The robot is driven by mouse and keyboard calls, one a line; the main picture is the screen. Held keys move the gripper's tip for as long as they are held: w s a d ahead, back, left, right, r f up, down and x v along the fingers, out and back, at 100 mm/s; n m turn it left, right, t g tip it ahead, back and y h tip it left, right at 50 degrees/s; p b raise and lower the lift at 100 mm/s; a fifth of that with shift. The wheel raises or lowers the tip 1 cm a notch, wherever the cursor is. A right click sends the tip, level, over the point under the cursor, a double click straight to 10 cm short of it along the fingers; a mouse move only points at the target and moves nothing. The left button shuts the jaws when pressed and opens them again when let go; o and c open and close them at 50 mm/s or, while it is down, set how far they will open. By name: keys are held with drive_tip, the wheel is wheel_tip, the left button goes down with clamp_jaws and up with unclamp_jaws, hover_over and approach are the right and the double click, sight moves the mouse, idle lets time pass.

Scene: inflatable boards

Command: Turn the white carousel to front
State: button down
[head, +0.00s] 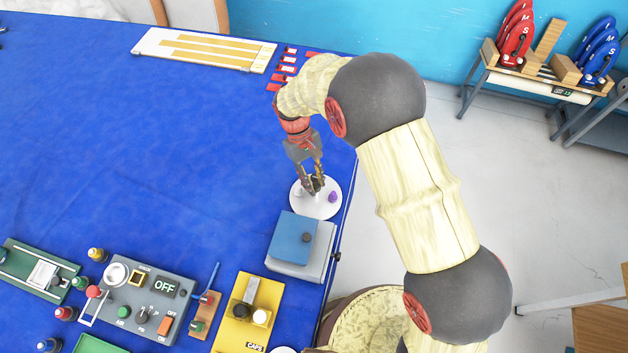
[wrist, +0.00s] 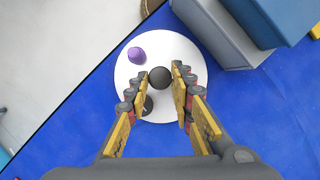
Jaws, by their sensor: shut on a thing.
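The white carousel (head: 318,211) is a round disc on the blue table near its right edge. It also shows in the wrist view (wrist: 172,47). A black round knob (wrist: 160,77) stands at about its middle. A purple piece (head: 333,197) sits on the disc, at the upper left in the wrist view (wrist: 137,55). A dark round piece (wrist: 147,104) lies partly behind the left finger. My gripper (head: 313,184) points down over the disc, shut on the black knob, with a finger on each side in the wrist view (wrist: 159,82).
A blue-lidded grey box (head: 291,240) stands close beside the carousel. A grey control box (head: 140,295) and a yellow caps stand (head: 242,313) are at the front. The blue table (head: 130,150) is clear to the left.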

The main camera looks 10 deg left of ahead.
drive_tip(key=shift+w+m, duration=0.1)
drive_tip(key=shift+m, duration=0.3)
idle(0.4)
drive_tip(key=c, duration=1.6)
unclamp_jaws()
drive_tip(key=shift+o, duration=0.3)
drive_tip(key=v, duration=1.2)
drive_tip(key=shift+d, duration=0.15)
